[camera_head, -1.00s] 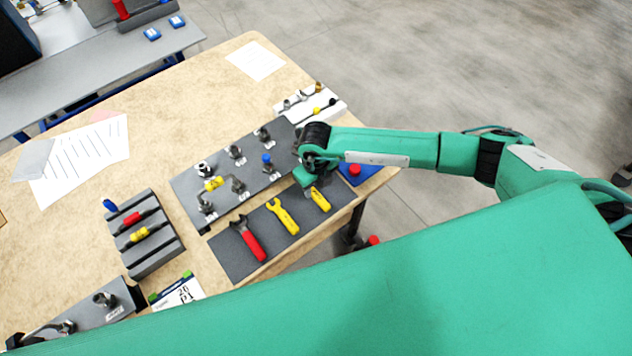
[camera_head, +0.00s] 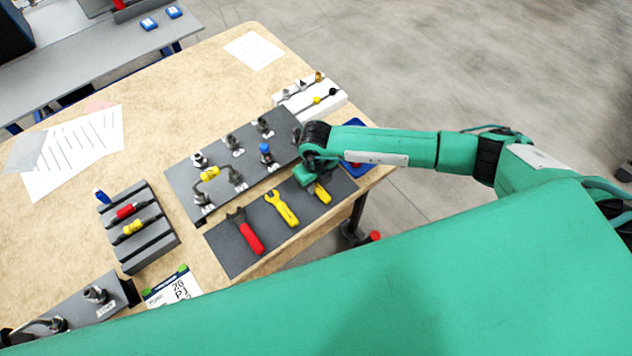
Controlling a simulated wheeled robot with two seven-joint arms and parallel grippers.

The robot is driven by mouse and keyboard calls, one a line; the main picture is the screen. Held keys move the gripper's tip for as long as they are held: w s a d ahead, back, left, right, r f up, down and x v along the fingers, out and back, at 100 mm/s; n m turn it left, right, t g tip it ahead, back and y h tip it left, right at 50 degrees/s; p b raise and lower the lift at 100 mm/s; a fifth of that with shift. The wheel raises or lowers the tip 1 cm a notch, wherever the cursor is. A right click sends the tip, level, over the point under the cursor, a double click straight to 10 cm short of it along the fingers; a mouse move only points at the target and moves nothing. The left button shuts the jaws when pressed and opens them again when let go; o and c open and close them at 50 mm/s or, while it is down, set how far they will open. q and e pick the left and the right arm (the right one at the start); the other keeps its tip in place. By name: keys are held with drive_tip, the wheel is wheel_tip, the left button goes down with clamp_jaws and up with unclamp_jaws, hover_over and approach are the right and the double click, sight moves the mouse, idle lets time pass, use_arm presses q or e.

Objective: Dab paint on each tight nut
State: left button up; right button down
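A dark grey plate (camera_head: 182,190) on the wooden table carries several metal fittings with nuts, such as one at the back left (camera_head: 199,160). One fitting has a blue part (camera_head: 265,148) and another a yellow part (camera_head: 210,174). Whether any nut is tight or has paint cannot be told. A grey rack (camera_head: 150,243) at the left holds blue, red and yellow handled sticks (camera_head: 132,227). My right gripper (camera_head: 310,182) points down over the tool mat, at a short yellow-handled tool (camera_head: 322,194). Its fingers are mostly hidden, so its grip cannot be told. My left gripper is out of view.
The dark tool mat (camera_head: 226,262) also holds a red-handled tool (camera_head: 250,238) and a yellow wrench (camera_head: 281,208). A white tray (camera_head: 327,104) with small parts stands behind the plate. Papers (camera_head: 85,150) lie left. A second grey fixture (camera_head: 80,318) sits front left.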

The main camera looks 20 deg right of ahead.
drive_tip(key=shift+s+d+r+p, duration=0.1)
drive_tip(key=shift+s+r+p, duration=0.15)
drive_tip(key=shift+r+p, duration=0.65)
drive_tip(key=shift+s+d+r+p, duration=0.15)
drive_tip(key=shift+r+p, duration=0.4)
drive_tip(key=shift+r, duration=0.6)
drive_tip(key=shift+s+r+p, duration=0.3)
drive_tip(key=shift+r+p, duration=0.45)
drive_tip(key=shift+r, duration=0.25)
